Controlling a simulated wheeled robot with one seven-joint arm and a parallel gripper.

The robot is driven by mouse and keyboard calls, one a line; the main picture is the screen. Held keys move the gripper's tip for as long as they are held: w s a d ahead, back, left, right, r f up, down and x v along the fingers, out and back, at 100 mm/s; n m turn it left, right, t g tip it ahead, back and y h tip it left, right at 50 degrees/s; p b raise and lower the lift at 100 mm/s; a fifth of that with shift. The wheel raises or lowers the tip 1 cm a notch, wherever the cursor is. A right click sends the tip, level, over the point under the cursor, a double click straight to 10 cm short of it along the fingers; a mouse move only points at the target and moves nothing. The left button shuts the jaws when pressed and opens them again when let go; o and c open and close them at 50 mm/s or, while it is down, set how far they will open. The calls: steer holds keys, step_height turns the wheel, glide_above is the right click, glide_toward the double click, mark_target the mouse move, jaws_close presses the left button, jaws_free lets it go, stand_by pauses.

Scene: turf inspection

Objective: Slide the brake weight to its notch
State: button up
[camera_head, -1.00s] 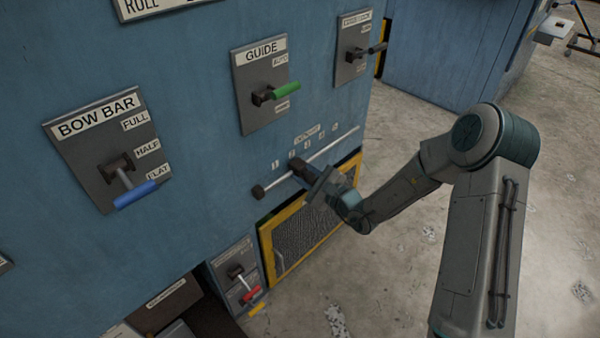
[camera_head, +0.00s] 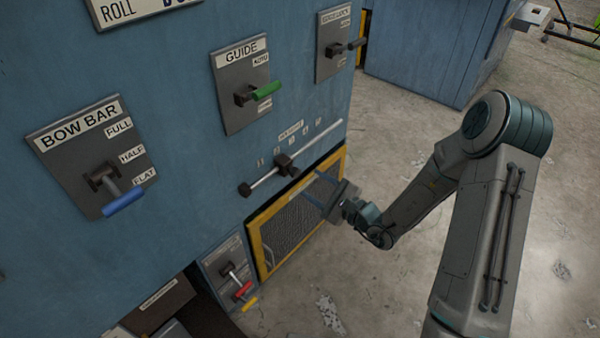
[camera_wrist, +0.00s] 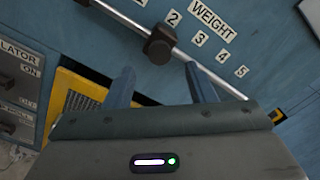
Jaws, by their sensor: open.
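The brake weight (camera_head: 285,165) is a dark block on a pale horizontal rod (camera_head: 314,145) on the blue machine's face. In the wrist view the weight (camera_wrist: 159,46) sits on the rod beside the number 2 label (camera_wrist: 172,17). Labels 3, 4 and 5 run along the rod to the right. My gripper (camera_head: 313,190) is open and empty, below and to the right of the weight in the head view. In the wrist view the weight lies just beyond the two spread fingertips (camera_wrist: 158,68), apart from them.
A yellow-framed mesh panel (camera_head: 256,243) lies below the rod. The GUIDE lever (camera_head: 266,90) with a green grip is above, and the BOW BAR lever (camera_head: 122,200) with a blue grip is at left. A red-handled lever (camera_head: 242,290) is low. Open floor lies right.

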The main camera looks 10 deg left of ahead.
steer(key=shift+v, duration=2.2)
steer(key=s+r+n+g+h+p, duration=0.2)
steer(key=s+r+n+g+p, duration=0.45)
steer(key=r, duration=0.45)
steer(key=s+r+n+g+h+p, duration=0.1)
steer(key=s+r+n+g+p, duration=0.45)
steer(key=s+r+p, duration=0.35)
steer(key=s+d+r+n+t+h+p, duration=0.2)
steer(key=d+r+h+p, duration=0.3)
steer(key=d+r, duration=0.3)
steer(key=s+d+r+n+t+h+p, duration=0.2)
steer(key=d+r+h+p, duration=0.4)
steer(key=r, duration=0.8)
steer(key=d+t+h, duration=0.1)
steer(key=d, duration=0.2)
steer(key=shift+s, duration=0.1)
